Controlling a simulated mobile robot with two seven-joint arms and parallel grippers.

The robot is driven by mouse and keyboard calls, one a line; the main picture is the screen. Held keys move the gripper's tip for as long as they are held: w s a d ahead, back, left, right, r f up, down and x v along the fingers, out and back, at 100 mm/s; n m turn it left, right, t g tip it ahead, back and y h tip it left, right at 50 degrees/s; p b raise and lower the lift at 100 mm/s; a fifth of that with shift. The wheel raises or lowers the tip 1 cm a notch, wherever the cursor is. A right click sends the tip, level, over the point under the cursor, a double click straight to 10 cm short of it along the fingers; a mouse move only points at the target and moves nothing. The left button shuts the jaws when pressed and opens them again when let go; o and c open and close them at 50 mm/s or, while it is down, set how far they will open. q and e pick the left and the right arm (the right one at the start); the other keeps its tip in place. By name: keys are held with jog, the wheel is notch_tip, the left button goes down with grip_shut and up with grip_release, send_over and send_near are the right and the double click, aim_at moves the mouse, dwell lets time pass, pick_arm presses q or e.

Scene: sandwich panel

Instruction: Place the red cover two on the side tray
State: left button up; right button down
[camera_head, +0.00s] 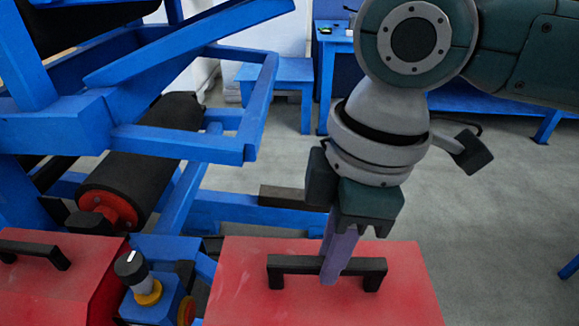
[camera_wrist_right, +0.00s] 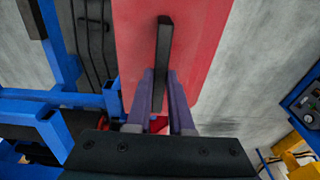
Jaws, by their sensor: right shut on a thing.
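A red cover (camera_head: 260,300) with a black bar handle (camera_head: 290,263) is at the bottom centre of the head view. My right gripper (camera_head: 333,272) comes down from above and is shut on that handle. In the right wrist view the handle (camera_wrist_right: 163,50) runs between the two purple fingers, with the red cover (camera_wrist_right: 135,40) beyond. I cannot tell whether this cover is resting or raised. A second red cover (camera_head: 75,290) with a black handle (camera_head: 40,251) sits at the lower left. I cannot identify the side tray. My left gripper is out of view.
A blue machine frame (camera_head: 190,145) with a black roller (camera_head: 145,160) fills the left. A blue box with a knob (camera_head: 133,265) stands between the two covers. A blue table (camera_head: 282,72) is at the back. Grey floor (camera_head: 490,190) is open to the right.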

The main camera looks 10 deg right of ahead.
jog(key=shift+f, duration=0.25)
jog(key=c, duration=0.8)
grip_release()
notch_tip(320, 180, up, 12)
jog(key=d, duration=0.2)
jog(key=s+a+f+m+t+y, duration=0.2)
jog(key=s+a+f+m+y, duration=0.1)
jog(key=s+a+f+m, duration=0.25)
jog(key=s+d+f+m+h, duration=0.2)
jog(key=s+d+f+m, duration=0.1)
jog(key=d, duration=0.3)
jog(key=s+d+f+m+t+h, duration=0.1)
jog(key=s+d+f+m+h, duration=0.1)
jog(key=s+d+f+m, duration=0.1)
jog(key=s+d+m, duration=0.1)
jog(key=s+d, duration=0.1)
jog(key=d, duration=0.1)
jog(key=shift+s+f, duration=0.15)
